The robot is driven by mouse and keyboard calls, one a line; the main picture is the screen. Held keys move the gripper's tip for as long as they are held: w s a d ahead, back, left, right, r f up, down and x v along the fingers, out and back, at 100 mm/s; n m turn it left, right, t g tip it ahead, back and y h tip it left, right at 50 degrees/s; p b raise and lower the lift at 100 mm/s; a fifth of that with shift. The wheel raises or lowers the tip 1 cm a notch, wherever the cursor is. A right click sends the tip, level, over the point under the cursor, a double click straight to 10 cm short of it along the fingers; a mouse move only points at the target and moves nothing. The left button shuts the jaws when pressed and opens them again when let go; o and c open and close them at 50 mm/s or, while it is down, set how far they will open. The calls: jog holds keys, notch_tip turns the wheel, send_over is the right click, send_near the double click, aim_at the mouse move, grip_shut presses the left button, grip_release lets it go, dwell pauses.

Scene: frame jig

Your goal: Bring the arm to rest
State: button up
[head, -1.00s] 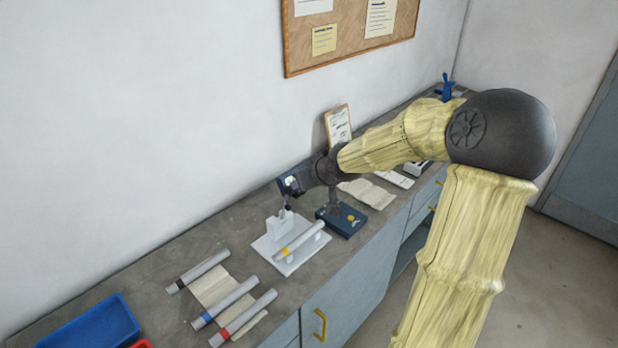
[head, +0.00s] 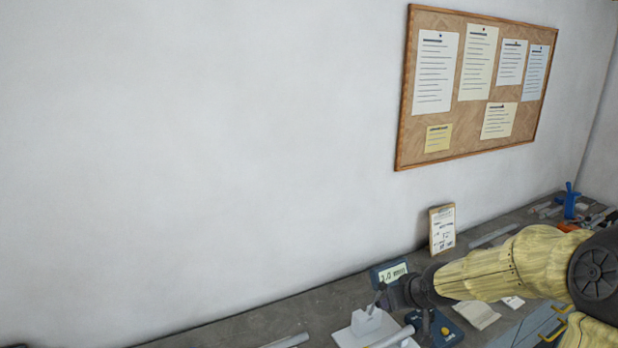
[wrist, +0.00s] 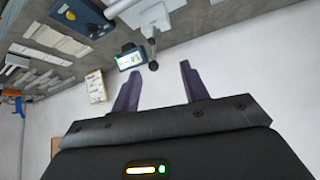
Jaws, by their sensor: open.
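My gripper (head: 381,297) is at the end of my yellow-sleeved arm, low in the head view, close to the post of a white jig (head: 347,338). A grey tube (head: 392,338) lies on the jig, cut off by the head view's lower edge. The jig's white base (wrist: 150,14) and post show beyond the fingers in the wrist view. Whether the gripper touches the post cannot be told.
A small display (head: 390,272) stands behind the gripper, with a clipboard (head: 442,228) leaning on the wall. A dark blue box (head: 440,328) is right of the jig. A blue tool (head: 570,201) stands at the bench's far end.

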jog(key=s+a+f+m+g+b, duration=0.1)
jog(key=s+a+f+g, duration=0.1)
jog(key=s, duration=0.8)
jog(key=s+a+f+g+h+b, duration=0.1)
jog(key=s+a+f+g, duration=0.2)
jog(key=s, duration=0.7)
jog(key=a+f, duration=0.1)
jog(key=a, duration=0.1)
jog(key=shift+a+f+m, duration=0.35)
jog(key=shift+f+m, duration=0.05)
jog(key=shift+c, duration=1)
jog(key=shift+w, duration=0.15)
